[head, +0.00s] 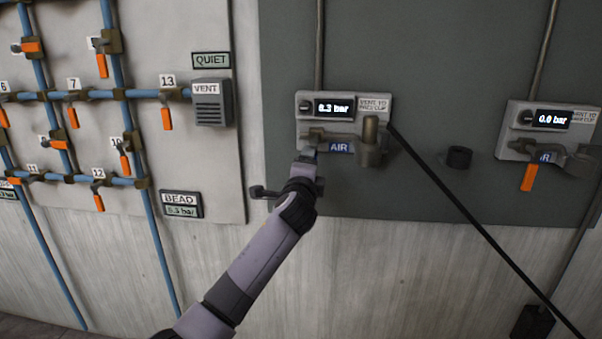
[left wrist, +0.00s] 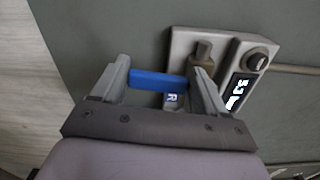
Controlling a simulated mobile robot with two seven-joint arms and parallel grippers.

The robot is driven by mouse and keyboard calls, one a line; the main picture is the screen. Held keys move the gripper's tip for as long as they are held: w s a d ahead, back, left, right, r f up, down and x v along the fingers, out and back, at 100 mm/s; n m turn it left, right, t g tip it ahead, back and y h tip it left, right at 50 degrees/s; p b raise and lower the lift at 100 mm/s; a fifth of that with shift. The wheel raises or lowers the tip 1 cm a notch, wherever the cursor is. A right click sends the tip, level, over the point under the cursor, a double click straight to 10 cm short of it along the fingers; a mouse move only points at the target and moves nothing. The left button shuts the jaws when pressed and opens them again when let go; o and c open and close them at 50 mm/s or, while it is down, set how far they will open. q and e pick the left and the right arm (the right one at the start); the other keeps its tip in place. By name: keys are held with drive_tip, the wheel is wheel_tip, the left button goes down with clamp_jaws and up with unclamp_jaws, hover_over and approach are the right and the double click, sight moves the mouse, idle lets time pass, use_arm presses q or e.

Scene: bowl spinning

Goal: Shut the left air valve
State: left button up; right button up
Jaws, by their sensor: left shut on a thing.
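The left air valve panel (head: 346,104) is a grey wall unit with an AIR label (head: 340,147) and a lit display that seems to read 6.3 bar. My left gripper (head: 308,157) is at its lower left, and my arm hides the valve's handle in the head view. In the left wrist view the two fingers (left wrist: 158,84) stand on either side of a blue bar-shaped handle (left wrist: 152,80), shut on it. The panel's body (left wrist: 240,50) lies just beyond the right finger. My right gripper is not in view.
A second air panel (head: 549,120) at right reads 0.0 bar and has an orange handle (head: 528,177) hanging down. A black hose (head: 470,220) slants from the left panel to lower right. Blue pipes with orange-handled valves (head: 73,116) fill the board at left. A dark peg (head: 458,157) sits between panels.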

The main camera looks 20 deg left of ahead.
use_arm(q)
drive_tip(key=shift+w+d+f+n+b, duration=0.1)
drive_tip(key=shift+d+f+n+b, duration=0.1)
drive_tip(key=shift+d+n+b, duration=0.35)
drive_tip(key=shift+n, duration=0.25)
drive_tip(key=o, duration=1.5)
drive_tip(key=shift+a, duration=0.1)
drive_tip(key=shift+r, duration=0.1)
drive_tip(key=v, duration=0.7)
drive_tip(key=shift+p, duration=0.45)
